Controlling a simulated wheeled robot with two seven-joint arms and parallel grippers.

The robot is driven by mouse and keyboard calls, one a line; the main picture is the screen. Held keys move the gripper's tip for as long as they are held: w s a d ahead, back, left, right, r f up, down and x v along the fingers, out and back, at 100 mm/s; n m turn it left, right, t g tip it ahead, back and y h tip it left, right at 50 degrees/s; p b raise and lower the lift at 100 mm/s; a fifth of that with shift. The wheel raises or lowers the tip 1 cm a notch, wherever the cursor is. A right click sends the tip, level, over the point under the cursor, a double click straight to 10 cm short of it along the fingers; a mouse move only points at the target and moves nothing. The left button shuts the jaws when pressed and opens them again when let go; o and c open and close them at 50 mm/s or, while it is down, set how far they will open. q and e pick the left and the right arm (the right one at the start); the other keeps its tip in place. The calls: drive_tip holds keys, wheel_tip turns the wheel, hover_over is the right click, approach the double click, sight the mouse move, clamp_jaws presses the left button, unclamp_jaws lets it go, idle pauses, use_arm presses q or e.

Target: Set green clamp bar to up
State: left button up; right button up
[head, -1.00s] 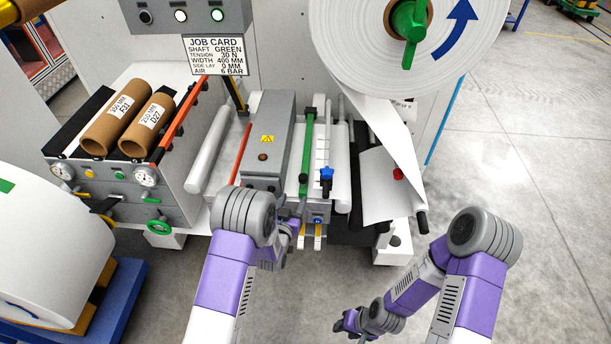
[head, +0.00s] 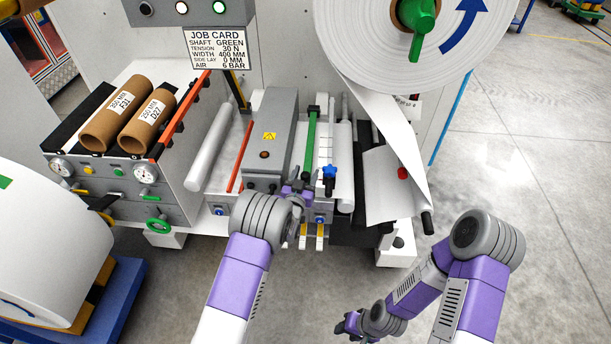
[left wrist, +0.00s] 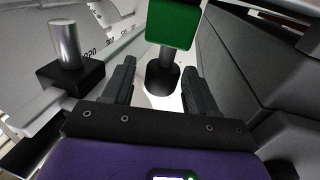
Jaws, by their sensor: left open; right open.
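The green clamp bar (head: 311,143) lies lengthwise along the machine bed, between the grey housing and the white scale strip. Its near end shows in the left wrist view as a green block (left wrist: 172,24) with a black grip (left wrist: 162,78) below it. My left gripper (head: 299,190) is at the bar's near end. In the left wrist view its open fingers (left wrist: 160,88) stand on either side of the black grip, with gaps visible. My right gripper (head: 350,324) is open, low and away from the machine.
A grey housing (head: 271,130) stands left of the bar, with an orange bar (head: 239,157) beyond it. A blue knob (head: 329,172) is close on the right. The large white roll (head: 350,45) and its web hang at the right.

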use_arm(q)
clamp_jaws()
drive_tip(key=shift+r+p, duration=0.45)
drive_tip(key=shift+r, duration=0.15)
drive_tip(key=w+r+g+p, duration=0.1)
drive_tip(key=w+r+p, duration=0.3)
drive_tip(key=r, duration=0.7)
drive_tip(key=w+r+g+p, duration=0.1)
drive_tip(key=w+r+p, duration=0.4)
drive_tip(key=r, duration=0.6)
drive_tip(key=shift+w+r+g, duration=0.35)
drive_tip(key=shift+w+g, duration=0.05)
drive_tip(key=shift+w, duration=0.6)
